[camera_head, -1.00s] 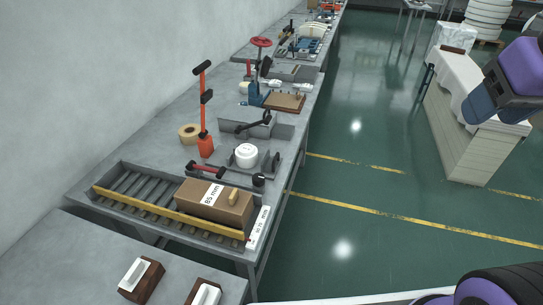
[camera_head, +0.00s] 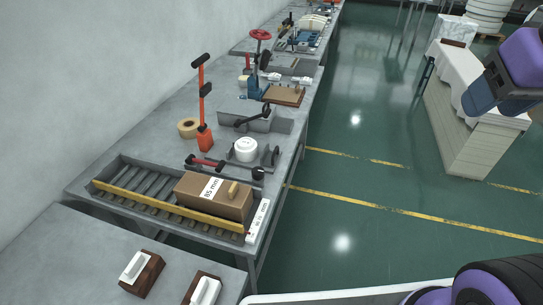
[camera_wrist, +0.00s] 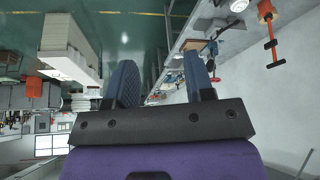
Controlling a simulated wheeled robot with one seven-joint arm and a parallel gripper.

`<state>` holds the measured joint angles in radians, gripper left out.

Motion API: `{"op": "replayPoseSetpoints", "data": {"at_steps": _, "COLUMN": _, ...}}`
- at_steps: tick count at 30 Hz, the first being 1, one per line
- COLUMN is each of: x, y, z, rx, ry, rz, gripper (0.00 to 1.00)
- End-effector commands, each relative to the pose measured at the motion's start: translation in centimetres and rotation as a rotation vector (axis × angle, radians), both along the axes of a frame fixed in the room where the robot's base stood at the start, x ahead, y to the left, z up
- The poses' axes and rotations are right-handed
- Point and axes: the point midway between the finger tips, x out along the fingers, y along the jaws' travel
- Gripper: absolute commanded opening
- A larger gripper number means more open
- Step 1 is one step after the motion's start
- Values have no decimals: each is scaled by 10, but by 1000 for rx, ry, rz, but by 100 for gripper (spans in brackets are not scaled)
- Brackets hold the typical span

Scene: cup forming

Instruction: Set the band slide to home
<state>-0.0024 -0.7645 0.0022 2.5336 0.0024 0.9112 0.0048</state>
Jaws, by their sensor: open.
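The band slide cannot be told for sure at this size. On the long grey bench (camera_head: 130,150), a small fixture carries a white round piece (camera_head: 244,147), with a dark upright plate (camera_head: 270,156) at its right. A red bar with black ends (camera_head: 206,162) lies at its left, and a black knob (camera_head: 258,173) stands in front. My gripper (camera_wrist: 164,75) shows in the wrist view with its two dark fingers apart and nothing between them. It is away from the bench fixtures, which appear upside down beyond it.
A roller tray with a yellow rail (camera_head: 150,207) holds a cardboard box (camera_head: 224,203) marked 85 mm. An orange upright tool (camera_head: 205,138) and a tape roll (camera_head: 188,127) stand behind. A cloth-covered counter (camera_head: 462,125) is at right. The green floor (camera_head: 370,185) between is clear.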

Motion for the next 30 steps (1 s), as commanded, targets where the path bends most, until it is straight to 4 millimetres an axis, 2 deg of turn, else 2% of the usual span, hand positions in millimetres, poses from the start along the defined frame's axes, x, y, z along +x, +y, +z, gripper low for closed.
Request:
{"op": "replayPoseSetpoints", "data": {"at_steps": 1, "x": 0, "y": 0, "z": 0, "rx": 0, "ry": 0, "rz": 0, "gripper": 48}}
{"op": "replayPoseSetpoints", "data": {"at_steps": 3, "x": 0, "y": 0, "z": 0, "rx": 0, "ry": 0, "rz": 0, "gripper": 38}}
{"op": "replayPoseSetpoints", "data": {"at_steps": 7, "x": 10, "y": 2, "z": 2, "rx": 5, "ry": 9, "rz": -3, "gripper": 38}}
{"op": "replayPoseSetpoints", "data": {"at_steps": 10, "x": 30, "y": 7, "z": 5, "rx": 15, "ry": 26, "rz": -10, "gripper": 38}}
{"op": "replayPoseSetpoints", "data": {"at_steps": 15, "x": 78, "y": 19, "z": 7, "rx": 38, "ry": 61, "rz": -29, "gripper": 38}}
{"op": "replayPoseSetpoints", "data": {"at_steps": 20, "x": 126, "y": 34, "z": 1, "rx": 62, "ry": 96, "rz": -48, "gripper": 38}}
{"op": "replayPoseSetpoints", "data": {"at_steps": 26, "x": 186, "y": 58, "z": -17, "rx": 92, "ry": 139, "rz": -73, "gripper": 38}}
{"op": "replayPoseSetpoints", "data": {"at_steps": 30, "x": 227, "y": 76, "z": -37, "rx": 116, "ry": 171, "rz": -93, "gripper": 38}}
